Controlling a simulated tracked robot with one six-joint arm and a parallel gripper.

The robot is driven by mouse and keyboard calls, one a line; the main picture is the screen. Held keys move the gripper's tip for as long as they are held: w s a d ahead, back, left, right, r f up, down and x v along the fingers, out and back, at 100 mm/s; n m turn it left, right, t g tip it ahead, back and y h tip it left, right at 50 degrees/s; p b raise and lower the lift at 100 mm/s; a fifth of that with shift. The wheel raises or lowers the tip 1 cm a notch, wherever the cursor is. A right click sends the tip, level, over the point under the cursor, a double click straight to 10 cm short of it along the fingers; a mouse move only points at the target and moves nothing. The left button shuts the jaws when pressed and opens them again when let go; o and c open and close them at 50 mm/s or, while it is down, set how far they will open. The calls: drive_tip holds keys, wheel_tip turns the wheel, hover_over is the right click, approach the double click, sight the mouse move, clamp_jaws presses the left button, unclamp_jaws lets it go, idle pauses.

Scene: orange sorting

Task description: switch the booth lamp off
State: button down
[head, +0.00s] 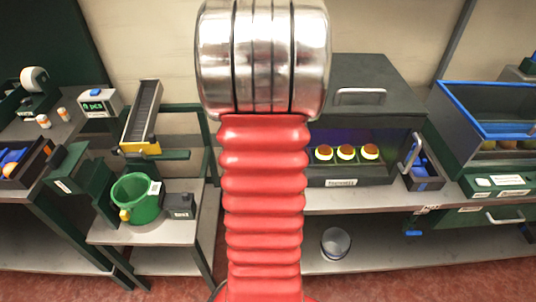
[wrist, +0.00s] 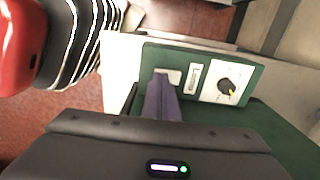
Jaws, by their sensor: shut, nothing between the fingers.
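The booth (head: 375,85) is a dark box on the bench right of centre in the head view. Its inside glows violet, and several oranges (head: 346,153) on lit yellow-green rests show in its opening. In the wrist view, a green panel (wrist: 205,61) carries a pale switch plate (wrist: 174,75), a small label and a white plate with a black knob (wrist: 228,87). My gripper (wrist: 161,78) is shut and empty, its fingertips over the switch plate's lower left part. I cannot tell if they touch it. In the head view my arm hides the gripper.
A blue-rimmed bin (head: 490,128) and a green box (head: 497,186) stand on the right of the bench. A green bucket (head: 137,198) and a small scale-like box (head: 98,102) are on the left. A round container (head: 336,243) sits on the low shelf.

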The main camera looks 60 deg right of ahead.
drive_tip(key=shift+f, duration=0.55)
idle(0.4)
drive_tip(key=shift+r, duration=3.55)
